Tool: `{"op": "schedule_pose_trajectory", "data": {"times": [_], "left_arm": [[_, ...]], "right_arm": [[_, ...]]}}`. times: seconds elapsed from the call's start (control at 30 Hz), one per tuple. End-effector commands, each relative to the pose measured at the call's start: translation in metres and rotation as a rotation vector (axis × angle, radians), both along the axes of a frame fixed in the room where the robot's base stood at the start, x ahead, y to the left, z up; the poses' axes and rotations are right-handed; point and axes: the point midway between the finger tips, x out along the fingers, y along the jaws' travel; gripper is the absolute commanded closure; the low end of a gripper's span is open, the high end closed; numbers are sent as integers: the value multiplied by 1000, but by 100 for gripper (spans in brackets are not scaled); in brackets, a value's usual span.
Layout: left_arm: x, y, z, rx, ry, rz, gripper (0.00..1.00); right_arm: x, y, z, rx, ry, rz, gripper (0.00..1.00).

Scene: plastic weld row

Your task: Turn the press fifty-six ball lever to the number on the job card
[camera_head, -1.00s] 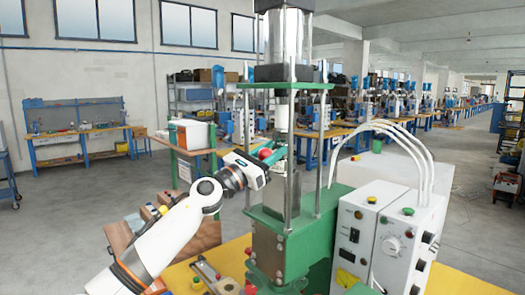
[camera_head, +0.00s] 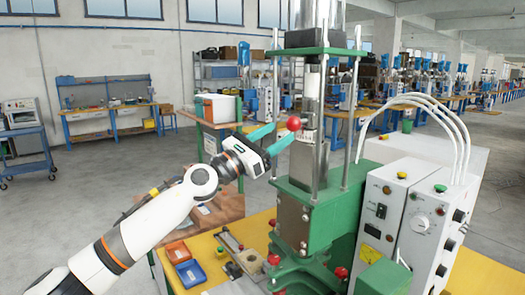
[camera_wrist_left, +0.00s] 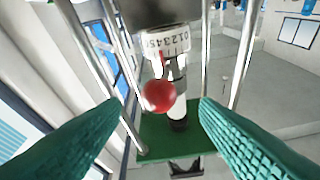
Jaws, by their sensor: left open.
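The press (camera_head: 335,215) stands on the yellow bench, with a green frame and upright steel rods. Its lever ends in a red ball (camera_head: 293,123), in front of the column. In the left wrist view the ball (camera_wrist_left: 158,95) shows between the fingers, below a white collar (camera_wrist_left: 168,43) with a row of small digits and a red mark under it. My left gripper (camera_head: 279,136) is open, its green fingers pointing at the ball; I cannot tell whether they touch it. I see no readable job card. My right gripper is not in view.
A white control box (camera_head: 415,215) with knobs and white hoses stands right of the press. Blue and orange trays (camera_head: 190,272) and a metal fixture (camera_head: 240,255) lie on the yellow bench (camera_head: 215,255). Steel rods stand close around the lever.

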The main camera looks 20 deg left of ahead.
Motion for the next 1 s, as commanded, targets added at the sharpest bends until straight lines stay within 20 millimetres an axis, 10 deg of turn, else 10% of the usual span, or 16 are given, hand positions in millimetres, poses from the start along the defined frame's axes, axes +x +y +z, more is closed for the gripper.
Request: {"op": "schedule_pose_trajectory", "data": {"times": [0.77, 1.0], "left_arm": [[-29, 22, -16, -6, 3, -3, 44], [-40, -1, -67, -382, 189, -84, 44]], "right_arm": [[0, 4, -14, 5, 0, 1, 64], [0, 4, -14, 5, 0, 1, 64]]}}
